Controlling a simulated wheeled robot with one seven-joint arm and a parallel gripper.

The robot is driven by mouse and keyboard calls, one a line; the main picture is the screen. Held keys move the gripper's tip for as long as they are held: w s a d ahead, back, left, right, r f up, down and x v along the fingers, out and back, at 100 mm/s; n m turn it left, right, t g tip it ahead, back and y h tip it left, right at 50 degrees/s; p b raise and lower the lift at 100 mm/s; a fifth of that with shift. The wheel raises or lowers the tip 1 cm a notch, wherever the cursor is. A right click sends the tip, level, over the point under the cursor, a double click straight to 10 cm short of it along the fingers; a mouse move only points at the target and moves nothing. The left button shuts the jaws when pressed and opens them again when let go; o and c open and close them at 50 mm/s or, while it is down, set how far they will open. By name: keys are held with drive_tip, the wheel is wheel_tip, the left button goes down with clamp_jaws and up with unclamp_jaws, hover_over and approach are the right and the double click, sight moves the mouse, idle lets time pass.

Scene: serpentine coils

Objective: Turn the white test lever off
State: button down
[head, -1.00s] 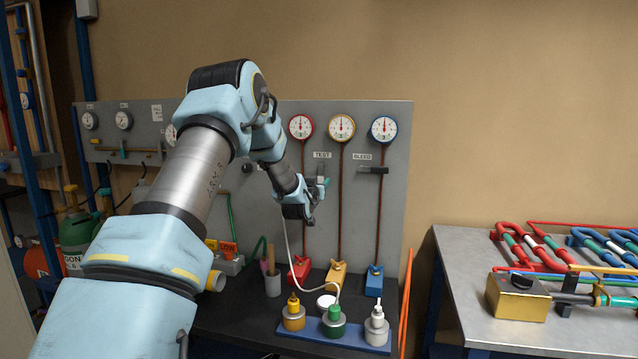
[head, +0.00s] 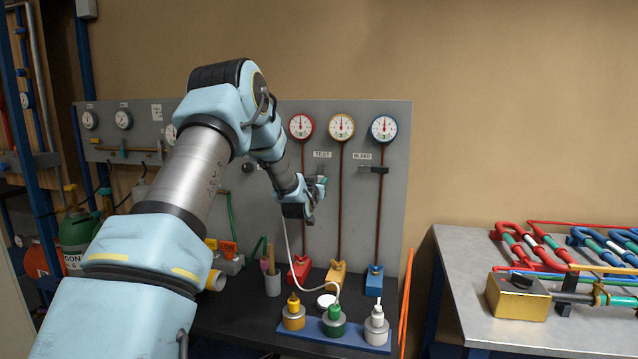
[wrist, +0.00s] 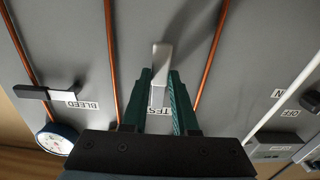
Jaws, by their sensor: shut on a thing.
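The white test lever (wrist: 162,56) shows in the wrist view as a pale bar between the two green fingers of my gripper (wrist: 162,78). The fingers are shut on it, one on each side. The TEST label (wrist: 159,111) shows between the fingers, partly covered. In the head view my gripper (head: 318,186) is at the grey panel (head: 347,225), below the TEST label (head: 322,154). The lever is mostly hidden there by the gripper and wrist.
The black bleed lever (head: 373,170) sits to the right on the panel. Three gauges hang above, with copper pipes running down. Red, yellow (head: 336,272) and blue blocks and a blue tray (head: 352,340) with three capped pots stand on the bench below. A white cable hangs near my gripper.

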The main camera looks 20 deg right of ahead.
drive_tip(key=shift+f+b, duration=0.1)
drive_tip(key=shift+b, duration=0.35)
idle(0.3)
drive_tip(key=shift+w+a+f+m+b, duration=0.1)
drive_tip(key=shift+a+f+m+b, duration=0.1)
drive_tip(key=shift+m+b, duration=0.55)
drive_tip(key=a+r+m+b, duration=0.1)
drive_tip(key=m+b, duration=0.3)
drive_tip(key=b, duration=0.2)
drive_tip(key=w+a+r+m+b, duration=0.1)
drive_tip(key=m+b, duration=0.2)
drive_tip(key=b, duration=0.3)
drive_tip(key=a+m+b, duration=0.1)
drive_tip(key=m+b, duration=0.3)
drive_tip(key=b, duration=0.2)
drive_tip(key=shift+w+a+r+m, duration=0.1)
drive_tip(key=shift+w+r+m, duration=0.25)
drive_tip(key=shift+r, duration=0.05)
drive_tip(key=r+m+b, duration=0.1)
drive_tip(key=m+b, duration=0.1)
drive_tip(key=m, duration=0.1)
drive_tip(key=shift+a+r+b, duration=0.1)
drive_tip(key=shift+r+b, duration=0.05)
drive_tip(key=shift+b, duration=0.25)
drive_tip(key=shift+r+m+b, duration=0.4)
drive_tip(key=shift+m+b, duration=0.05)
drive_tip(key=shift+m, duration=0.35)
drive_tip(key=shift+r, duration=0.1)
